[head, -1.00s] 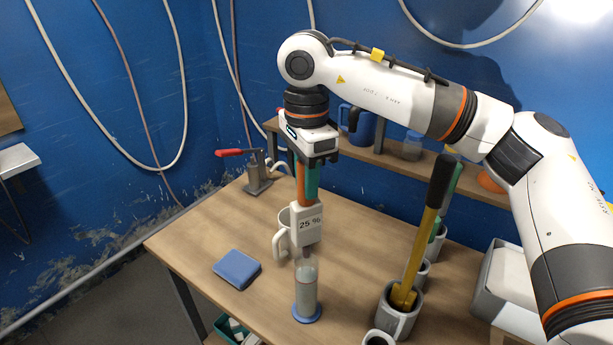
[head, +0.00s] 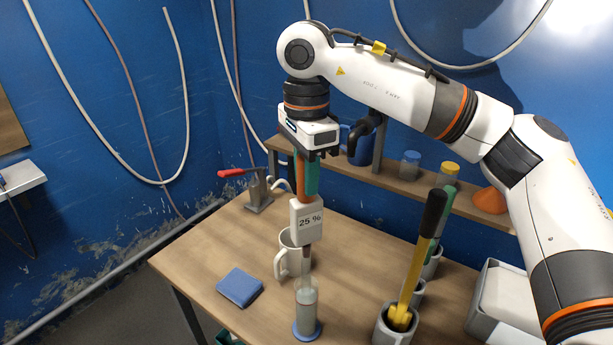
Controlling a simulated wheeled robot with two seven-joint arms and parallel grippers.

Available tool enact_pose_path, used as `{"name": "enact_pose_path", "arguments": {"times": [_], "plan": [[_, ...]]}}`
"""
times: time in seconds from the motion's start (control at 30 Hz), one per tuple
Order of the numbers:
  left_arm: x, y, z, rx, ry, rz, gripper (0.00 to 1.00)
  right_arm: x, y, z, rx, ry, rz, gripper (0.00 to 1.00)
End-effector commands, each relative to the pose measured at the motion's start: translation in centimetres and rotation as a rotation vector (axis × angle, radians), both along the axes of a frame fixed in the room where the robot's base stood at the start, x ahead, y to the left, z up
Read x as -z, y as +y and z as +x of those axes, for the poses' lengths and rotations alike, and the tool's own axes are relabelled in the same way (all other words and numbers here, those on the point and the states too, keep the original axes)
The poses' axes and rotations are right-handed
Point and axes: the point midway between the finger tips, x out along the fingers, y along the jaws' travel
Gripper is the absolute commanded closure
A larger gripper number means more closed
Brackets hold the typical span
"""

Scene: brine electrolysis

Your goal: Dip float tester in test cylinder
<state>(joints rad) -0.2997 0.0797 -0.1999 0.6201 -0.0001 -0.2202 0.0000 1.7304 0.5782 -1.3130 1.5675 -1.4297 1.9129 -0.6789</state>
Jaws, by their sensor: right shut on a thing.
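The float tester (head: 307,221) is a pale block marked "25 %" with a thin dark stem below it. My right gripper (head: 306,180) points down and is shut on the tester's upper end, holding it upright. The test cylinder (head: 306,312) is clear with a blue base and greyish contents, and it stands on the table directly below. The stem's lower end overlaps the cylinder's mouth; I cannot tell how deep it reaches. My left gripper is out of view.
A white mug (head: 291,258) stands close behind the cylinder. A blue pad (head: 240,287) lies to the left on the table (head: 225,240). A grey pot (head: 395,331) with a yellow, black-handled tool (head: 421,255) stands right. A shelf (head: 365,174) runs behind, and a red-handled device (head: 258,193) stands back left.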

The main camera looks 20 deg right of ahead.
Motion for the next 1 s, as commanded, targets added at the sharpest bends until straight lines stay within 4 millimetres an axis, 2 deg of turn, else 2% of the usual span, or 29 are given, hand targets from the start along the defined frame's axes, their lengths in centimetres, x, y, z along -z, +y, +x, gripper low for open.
{"name": "enact_pose_path", "arguments": {"times": [0.03, 1.0], "plan": [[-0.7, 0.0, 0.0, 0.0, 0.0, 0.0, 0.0, -0.9, 0.0, 0.0, 0.0, -0.001, 0.0, 1.0], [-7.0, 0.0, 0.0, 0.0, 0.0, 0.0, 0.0, -9.6, 0.0, 0.0, 0.0, -0.002, 0.001, 1.0]]}}
